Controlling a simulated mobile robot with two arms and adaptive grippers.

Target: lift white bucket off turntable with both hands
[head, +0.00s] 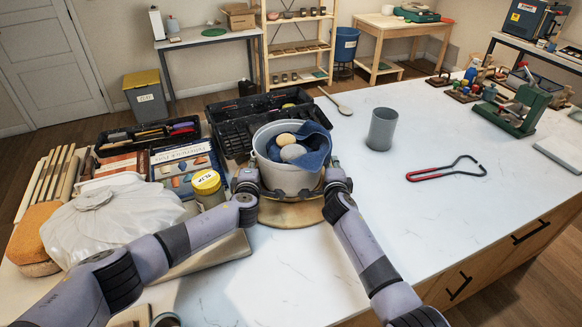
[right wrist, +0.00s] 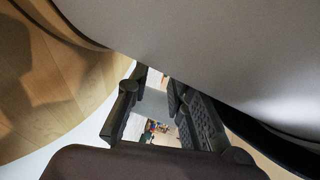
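The white bucket (head: 289,180) stands upright over the round wooden turntable (head: 290,215). It holds a blue cloth (head: 315,150) and rounded yellow and grey pieces. I cannot tell whether its base touches the turntable. My left gripper (head: 247,180) is at the bucket's left side; its fingers are too small to read. My right gripper (head: 335,177) is at the bucket's right side. In the right wrist view, its fingers (right wrist: 160,105) are apart with a clear gap between them, close beside the bucket wall (right wrist: 230,50). The turntable (right wrist: 50,80) shows at the left there.
Black tool trays (head: 240,125) lie behind the bucket. A yellow-lidded jar (head: 208,188) and a plastic-wrapped lump (head: 110,220) are at left. A grey cup (head: 382,129) and a red-handled wire tool (head: 445,170) are at right. The white tabletop is clear at the front right.

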